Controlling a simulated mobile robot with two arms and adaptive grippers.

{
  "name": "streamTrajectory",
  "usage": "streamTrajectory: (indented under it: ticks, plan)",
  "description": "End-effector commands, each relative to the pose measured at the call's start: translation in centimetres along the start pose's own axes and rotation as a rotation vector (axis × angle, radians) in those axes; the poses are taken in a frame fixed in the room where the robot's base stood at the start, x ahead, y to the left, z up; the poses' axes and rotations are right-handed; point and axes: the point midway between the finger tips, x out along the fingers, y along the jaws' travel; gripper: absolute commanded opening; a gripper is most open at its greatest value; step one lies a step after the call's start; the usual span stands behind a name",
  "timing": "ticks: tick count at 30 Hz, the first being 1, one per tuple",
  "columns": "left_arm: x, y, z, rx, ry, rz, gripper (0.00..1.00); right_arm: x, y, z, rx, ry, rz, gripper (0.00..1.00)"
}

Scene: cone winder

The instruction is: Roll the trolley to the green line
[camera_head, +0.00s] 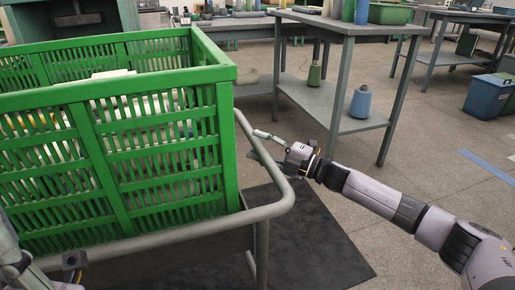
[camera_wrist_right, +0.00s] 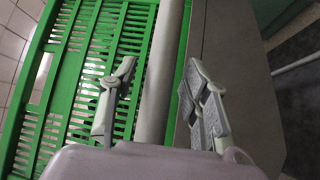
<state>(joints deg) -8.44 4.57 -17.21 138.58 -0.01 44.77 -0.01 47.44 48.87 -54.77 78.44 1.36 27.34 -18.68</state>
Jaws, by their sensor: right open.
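The trolley carries a large green slatted crate (camera_head: 160,150) and has a grey tubular rail (camera_head: 255,214) around its near right corner. Pale and yellowish things show through the crate's slats. My right gripper (camera_head: 258,146) is open beside the rail on the crate's right side. In the right wrist view, the rail (camera_wrist_right: 160,70) runs between the spread fingers of the right gripper (camera_wrist_right: 157,98), with gaps on both sides. Grey mechanical parts show at the head view's lower left edge; I cannot tell whether they belong to my left gripper. No green floor line is visible.
A dark mat (camera_head: 325,250) lies beside the trolley. A blue floor strip (camera_head: 489,165) and blue bin (camera_head: 487,96) are at right.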

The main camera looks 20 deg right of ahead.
Motion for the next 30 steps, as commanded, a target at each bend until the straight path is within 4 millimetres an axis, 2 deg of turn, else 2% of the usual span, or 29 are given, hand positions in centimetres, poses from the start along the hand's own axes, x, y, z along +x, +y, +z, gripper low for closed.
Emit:
streamTrajectory:
  ticks: [4, 12, 30]
  plan:
    - [0.18, 0.03, -0.02, 0.001, 0.011, 0.004, 0.00, 0.82, -0.01, 0.06, -0.001, -0.002, -0.001, 0.43]
    - [0.42, 0.04, -0.14, 0.001, 0.019, 0.006, 0.00, 0.90, 0.02, 0.03, 0.000, -0.001, -0.001, 0.43]
    - [0.21, 0.01, -0.08, 0.001, 0.010, 0.003, 0.00, 0.86, 0.00, 0.03, 0.000, -0.001, -0.001, 0.03]
